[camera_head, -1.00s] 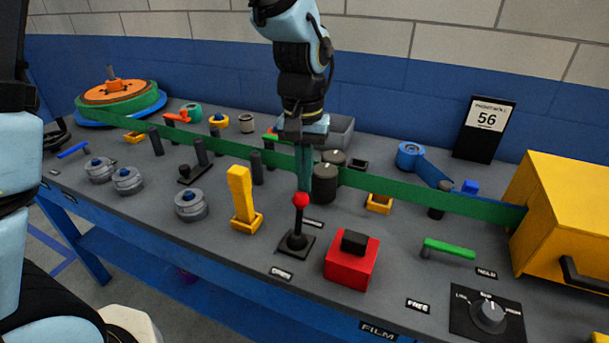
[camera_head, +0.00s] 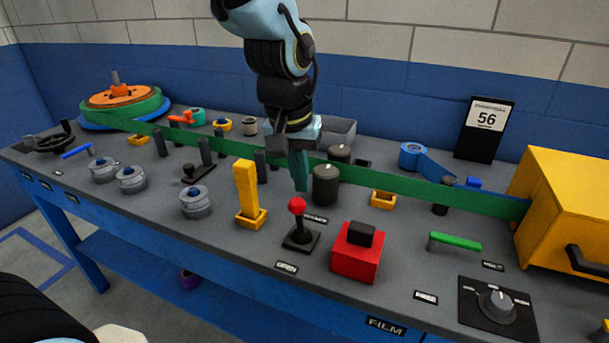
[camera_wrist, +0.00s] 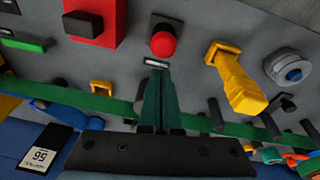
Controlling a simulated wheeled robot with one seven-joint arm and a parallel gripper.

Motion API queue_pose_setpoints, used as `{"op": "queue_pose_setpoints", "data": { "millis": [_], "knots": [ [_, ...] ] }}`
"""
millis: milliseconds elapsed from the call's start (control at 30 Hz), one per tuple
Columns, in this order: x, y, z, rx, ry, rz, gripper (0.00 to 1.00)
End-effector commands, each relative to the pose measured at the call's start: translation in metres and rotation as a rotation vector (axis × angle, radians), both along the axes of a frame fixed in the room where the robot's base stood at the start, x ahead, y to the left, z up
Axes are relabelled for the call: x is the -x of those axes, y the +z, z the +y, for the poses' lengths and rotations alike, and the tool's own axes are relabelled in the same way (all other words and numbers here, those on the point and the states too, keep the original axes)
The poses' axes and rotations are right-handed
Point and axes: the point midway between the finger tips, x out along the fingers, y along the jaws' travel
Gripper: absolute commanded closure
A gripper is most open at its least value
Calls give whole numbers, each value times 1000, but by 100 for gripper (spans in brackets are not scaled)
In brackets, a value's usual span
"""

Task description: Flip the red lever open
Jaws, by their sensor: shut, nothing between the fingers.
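The red lever is a short black stem with a red knob (camera_head: 297,205) on a black square base, at the bench's front middle. It leans slightly toward the front edge, where a label reading OPEN (camera_head: 286,266) sits. A second label is just behind the base. My gripper (camera_head: 301,188) points down with its green fingers shut and empty, just behind and above the knob. In the wrist view the knob (camera_wrist: 163,43) is just beyond the fingertips (camera_wrist: 156,72). I cannot tell whether they touch.
A yellow lever (camera_head: 247,190) stands left of the red lever, and a red block with a black top (camera_head: 357,252) stands close on its right. A green strip (camera_head: 400,184) runs across behind. A dark cylinder (camera_head: 326,186) stands near my fingers.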

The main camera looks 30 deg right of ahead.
Motion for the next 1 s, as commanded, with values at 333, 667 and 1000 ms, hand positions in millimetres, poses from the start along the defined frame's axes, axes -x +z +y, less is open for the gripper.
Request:
{"op": "queue_pose_setpoints", "data": {
  "millis": [333,667,1000],
  "knots": [
    [-7,-5,-10,1,0,-1,100],
    [-8,-2,-11,1,1,0,100],
    [-29,26,-26,3,2,-2,100]
  ]
}}
